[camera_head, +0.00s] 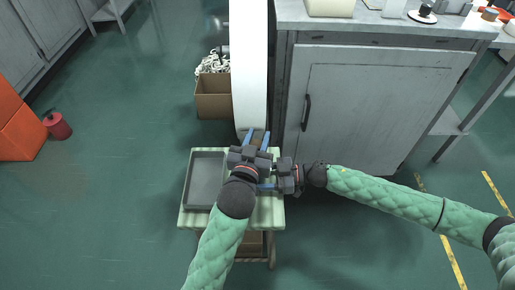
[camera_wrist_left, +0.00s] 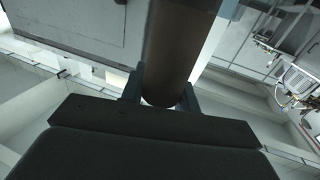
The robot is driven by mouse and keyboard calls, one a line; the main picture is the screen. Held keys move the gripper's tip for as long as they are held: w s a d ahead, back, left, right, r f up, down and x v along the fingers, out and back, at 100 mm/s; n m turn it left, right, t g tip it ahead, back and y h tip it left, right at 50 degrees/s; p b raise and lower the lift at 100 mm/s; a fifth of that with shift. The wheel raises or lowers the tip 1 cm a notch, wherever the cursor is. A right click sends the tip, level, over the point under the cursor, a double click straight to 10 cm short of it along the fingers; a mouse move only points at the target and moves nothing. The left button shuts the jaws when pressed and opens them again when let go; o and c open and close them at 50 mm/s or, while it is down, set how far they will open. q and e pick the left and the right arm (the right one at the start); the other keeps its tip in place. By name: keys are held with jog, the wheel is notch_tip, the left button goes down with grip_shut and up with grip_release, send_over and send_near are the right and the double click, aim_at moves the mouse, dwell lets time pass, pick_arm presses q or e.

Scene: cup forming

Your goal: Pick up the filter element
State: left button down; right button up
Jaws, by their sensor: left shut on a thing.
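In the head view the cylinder is mostly hidden by the gripper. My right gripper (camera_head: 268,187) comes in from the right, just beside and nearer than the left one. One blue finger shows; whether it is open is hidden.
A grey tray (camera_head: 205,168) lies on the left half of the pale green cart (camera_head: 191,221). The white panel (camera_head: 249,60) stands close beyond the grippers. A grey cabinet (camera_head: 375,110) is to the right, and a cardboard box (camera_head: 212,105) is behind. Floor to the left is open.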

pick_arm(q)
notch_tip(320, 180, up, 13)
dwell(0.3)
pick_arm(e)
jog(key=o, duration=0.8)
jog(key=shift+o, duration=0.2)
jog(key=shift+d, duration=0.1)
jog(key=d+r, duration=0.1)
jog(key=d, duration=1)
jog(key=shift+d, duration=0.4)
